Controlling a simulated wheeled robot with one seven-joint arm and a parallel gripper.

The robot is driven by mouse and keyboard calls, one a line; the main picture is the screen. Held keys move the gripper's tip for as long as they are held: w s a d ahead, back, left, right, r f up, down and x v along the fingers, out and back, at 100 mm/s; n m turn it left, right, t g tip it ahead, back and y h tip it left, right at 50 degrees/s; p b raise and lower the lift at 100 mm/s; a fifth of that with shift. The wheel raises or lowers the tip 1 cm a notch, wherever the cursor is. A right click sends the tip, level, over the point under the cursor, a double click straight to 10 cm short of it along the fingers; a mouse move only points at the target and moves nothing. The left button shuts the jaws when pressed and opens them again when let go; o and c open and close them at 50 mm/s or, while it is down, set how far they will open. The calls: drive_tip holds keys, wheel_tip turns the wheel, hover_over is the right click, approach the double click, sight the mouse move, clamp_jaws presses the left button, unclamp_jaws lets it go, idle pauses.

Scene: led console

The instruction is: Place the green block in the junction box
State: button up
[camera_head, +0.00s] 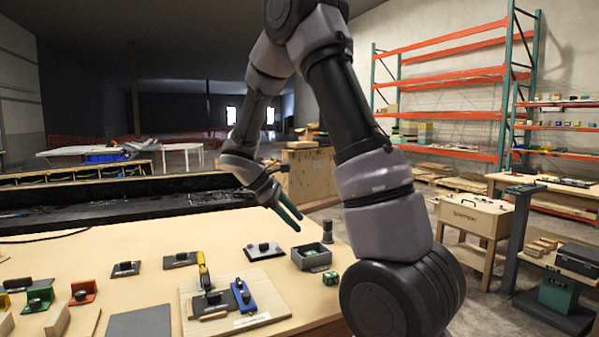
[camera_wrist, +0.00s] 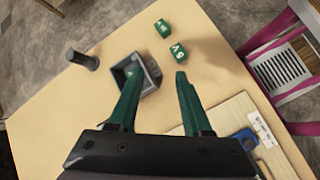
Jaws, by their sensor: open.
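A grey open-topped junction box (camera_head: 312,256) stands on the table near its right edge. It also shows in the wrist view (camera_wrist: 126,72), with a green patch on one side; its inside is partly hidden by a finger. A green block (camera_head: 331,278) with light marks lies beside the box. The wrist view shows two such blocks, a farther one (camera_wrist: 163,28) and a nearer one (camera_wrist: 178,52), both outside the box. My gripper (camera_head: 297,221) has green fingers and is above the table, behind the box. In the wrist view my gripper (camera_wrist: 157,77) is open and empty.
A grey cylinder (camera_head: 327,231) stands behind the box. A wooden board (camera_head: 272,301) with blue and yellow clamp-like parts lies left of the box. Small black-knobbed fixtures (camera_head: 262,250) sit farther left. A pink-framed object (camera_wrist: 280,60) stands beyond the table edge.

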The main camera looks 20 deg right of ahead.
drive_tip(key=s+a+r+m+t+y, duration=0.3)
drive_tip(key=s+r+m+t+y, duration=0.1)
drive_tip(key=s+r+m, duration=0.3)
drive_tip(key=s+a+r+m+t+y, duration=0.3)
drive_tip(key=s+r+m, duration=0.4)
drive_tip(key=s+r, duration=0.4)
drive_tip(key=t+y, duration=0.1)
drive_tip(key=y, duration=0.1)
drive_tip(key=shift+s+m+t+y, duration=0.3)
drive_tip(key=shift+s+m+y, duration=0.05)
drive_tip(key=shift+m+y, duration=0.05)
